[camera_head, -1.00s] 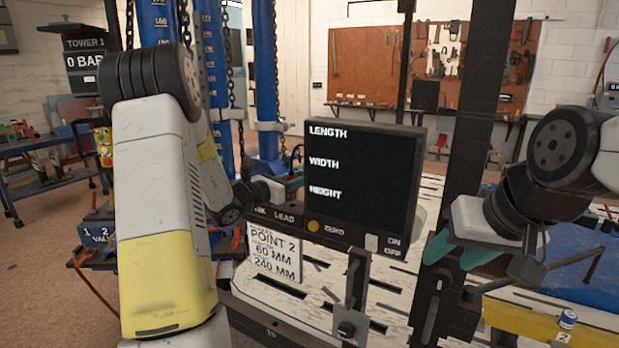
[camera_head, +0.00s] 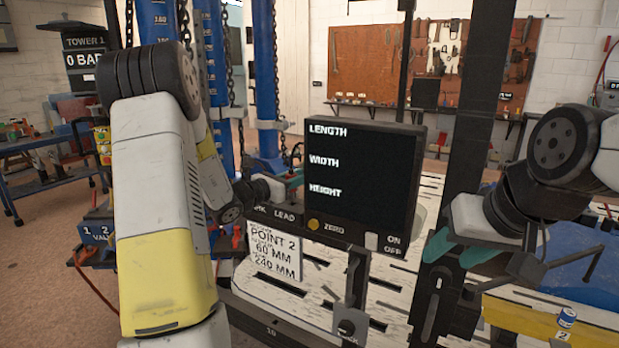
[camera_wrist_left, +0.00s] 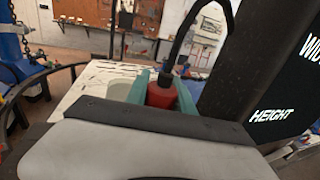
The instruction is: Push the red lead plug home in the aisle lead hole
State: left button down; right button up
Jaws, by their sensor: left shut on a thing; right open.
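The red lead plug (camera_wrist_left: 162,94) is upright in the left wrist view, with a black cable rising from its top. My left gripper (camera_wrist_left: 160,88) is shut on it, one teal finger on each side. In the head view my left gripper (camera_head: 291,180) is at the left edge of the black display unit, partly hidden by it. The aisle lead hole cannot be made out, so I cannot tell how the plug sits to it. My right gripper (camera_head: 458,250) is open and empty, right of the display.
The black display unit (camera_head: 362,175) reads LENGTH, WIDTH and HEIGHT with no values. A white card (camera_head: 274,252) hangs below it. A dark upright post (camera_head: 470,130) stands between the display and my right arm. Blue columns with chains (camera_head: 264,75) stand behind at left.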

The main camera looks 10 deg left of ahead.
aim_at(299, 201)
pick_arm(q)
jog(key=shift+f, duration=2)
jog(key=c, duration=1)
grip_release()
jog(key=v, duration=0.7)
jog(key=shift+s+a, duration=0.25)
jog(key=shift+s, duration=0.1)
